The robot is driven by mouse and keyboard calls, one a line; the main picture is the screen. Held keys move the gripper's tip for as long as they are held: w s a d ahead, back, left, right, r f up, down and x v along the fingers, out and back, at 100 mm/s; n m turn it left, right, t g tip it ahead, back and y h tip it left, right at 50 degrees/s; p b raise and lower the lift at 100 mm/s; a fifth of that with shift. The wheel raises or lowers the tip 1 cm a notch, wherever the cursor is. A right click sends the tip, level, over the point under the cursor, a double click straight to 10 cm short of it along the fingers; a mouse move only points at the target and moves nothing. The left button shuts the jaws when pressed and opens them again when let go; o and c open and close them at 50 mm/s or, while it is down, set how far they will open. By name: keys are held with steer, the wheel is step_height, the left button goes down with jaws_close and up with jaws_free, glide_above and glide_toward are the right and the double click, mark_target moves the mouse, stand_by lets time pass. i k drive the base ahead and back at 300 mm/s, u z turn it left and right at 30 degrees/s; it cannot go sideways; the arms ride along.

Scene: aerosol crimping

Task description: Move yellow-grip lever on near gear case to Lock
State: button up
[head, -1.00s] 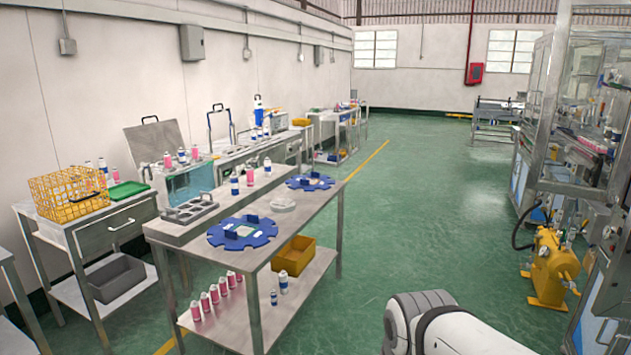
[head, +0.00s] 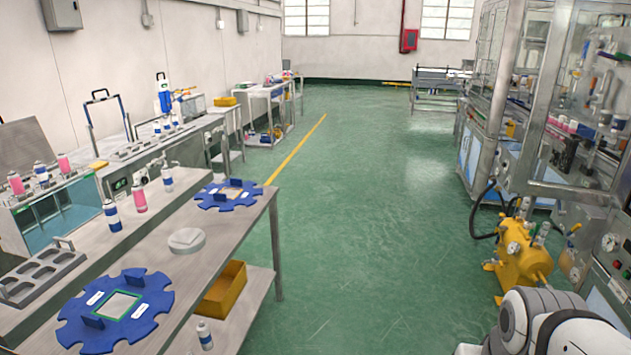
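A yellow machine housing (head: 523,262) stands on the floor at the right, beside the glass-walled machine. It may be the gear case; I cannot tell for sure. Small fittings rise from its top, too small to tell whether one is a yellow-grip lever or where it is set. A white and black part of my arm shows at the lower right, in front of and below the yellow housing. My gripper is not in view.
A steel table (head: 232,232) with blue star-shaped plates (head: 118,309) and cans stands at the left. A yellow bin (head: 222,290) sits on its lower shelf. The glass-walled machine (head: 508,130) lines the right. The green floor (head: 350,210) between them is clear.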

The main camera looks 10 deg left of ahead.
mark_target(569, 235)
steer(key=u, duration=0.35)
steer(key=i, duration=1.5)
steer(key=u, duration=0.95)
steer(key=i, duration=0.25)
steer(key=u, duration=0.2)
steer(key=k, duration=0.8)
steer(key=u, duration=0.15)
steer(key=i, duration=0.85)
steer(key=z, duration=3)
